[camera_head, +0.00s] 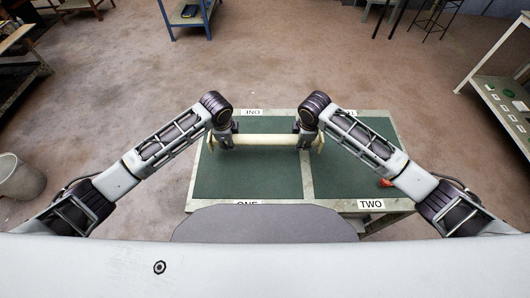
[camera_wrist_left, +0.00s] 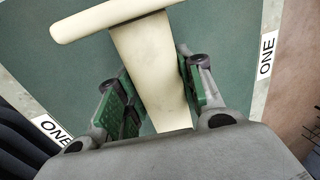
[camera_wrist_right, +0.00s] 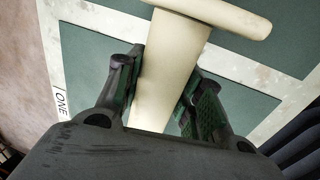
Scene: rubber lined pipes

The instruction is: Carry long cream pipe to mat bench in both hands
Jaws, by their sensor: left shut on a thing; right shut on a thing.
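The long cream pipe (camera_head: 264,140) lies crosswise over the green mat bench (camera_head: 240,181), mostly over the section labelled ONE. Its right end reaches past the pale dividing strip. My left gripper (camera_head: 226,140) is shut on the pipe near its left end, and my right gripper (camera_head: 304,139) is shut on it near its right end. In the left wrist view the pipe (camera_wrist_left: 152,75) runs between the green-padded fingers to a wide flanged end. The right wrist view shows the pipe (camera_wrist_right: 168,75) between the fingers, with a similar flange. Whether the pipe touches the mat is unclear.
A small red object (camera_head: 386,183) lies on the bench's right section, labelled TWO (camera_head: 370,204). A grey bin (camera_head: 20,178) stands at far left. A shelf table (camera_head: 500,95) stands at right. A blue-framed stand (camera_head: 190,14) is at the back. The floor between is open.

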